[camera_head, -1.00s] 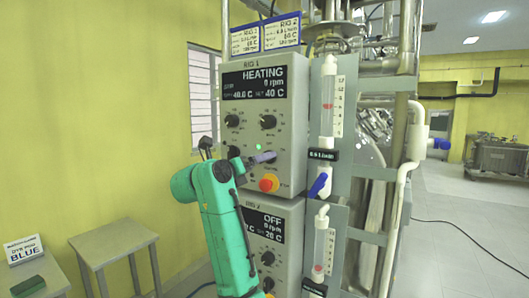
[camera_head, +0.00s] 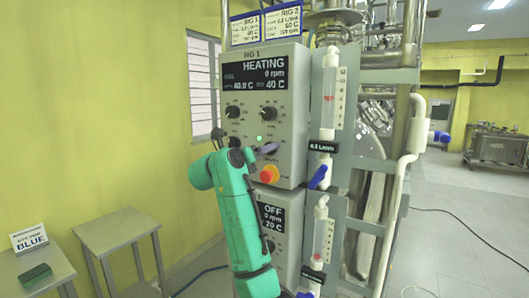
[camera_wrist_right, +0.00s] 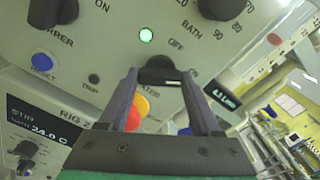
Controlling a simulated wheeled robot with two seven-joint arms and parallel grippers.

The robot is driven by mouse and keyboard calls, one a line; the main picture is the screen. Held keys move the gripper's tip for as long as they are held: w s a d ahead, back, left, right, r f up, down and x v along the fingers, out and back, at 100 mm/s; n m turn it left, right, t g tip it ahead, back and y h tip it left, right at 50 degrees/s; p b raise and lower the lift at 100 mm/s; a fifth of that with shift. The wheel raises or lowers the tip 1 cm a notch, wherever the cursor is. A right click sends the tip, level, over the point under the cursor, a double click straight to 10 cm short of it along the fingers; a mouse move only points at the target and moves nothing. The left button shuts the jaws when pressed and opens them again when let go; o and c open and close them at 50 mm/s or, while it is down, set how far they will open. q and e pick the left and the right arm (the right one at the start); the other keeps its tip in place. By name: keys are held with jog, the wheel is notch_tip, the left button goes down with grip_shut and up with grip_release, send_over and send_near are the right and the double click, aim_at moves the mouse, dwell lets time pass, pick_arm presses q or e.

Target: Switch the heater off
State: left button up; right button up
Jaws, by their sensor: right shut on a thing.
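The upper grey control box (camera_head: 290,110), marked RIG 1, reads HEATING, 0 rpm, with 40 C as the set value. Its heater knob (camera_wrist_right: 158,69) is black, below the OFF mark, with its label partly hidden by my fingers. My right gripper (camera_wrist_right: 162,82) has its two fingers on either side of this knob and is shut on it. In the head view the right gripper (camera_head: 262,150) is at the box's lower front. A lit green lamp (camera_wrist_right: 145,35) is above the knob. A white mark shows at the knob; I cannot tell which setting it points to. My left gripper is not in view.
A red and yellow stop button (camera_head: 269,174) sits just below the gripper. The RIG 2 box (camera_head: 278,220) below reads OFF. A flow tube (camera_head: 329,95) with a blue valve handle (camera_head: 318,177) stands close on the right. Two small tables are at the left.

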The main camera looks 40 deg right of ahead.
jog(key=n+p, duration=0.1)
jog(key=n, duration=0.2)
jog(key=shift+r+n, duration=0.1)
jog(key=shift+n, duration=0.3)
jog(key=n+p, duration=0.1)
jog(key=n, duration=0.1)
jog(key=shift+r+n+p, duration=0.1)
jog(key=shift+n+p, duration=0.2)
jog(key=shift+p, duration=0.1)
jog(key=n+p, duration=0.2)
jog(key=n, duration=0.2)
jog(key=shift+p, duration=0.3)
jog(key=shift+n+p, duration=0.55)
jog(key=shift+n, duration=0.15)
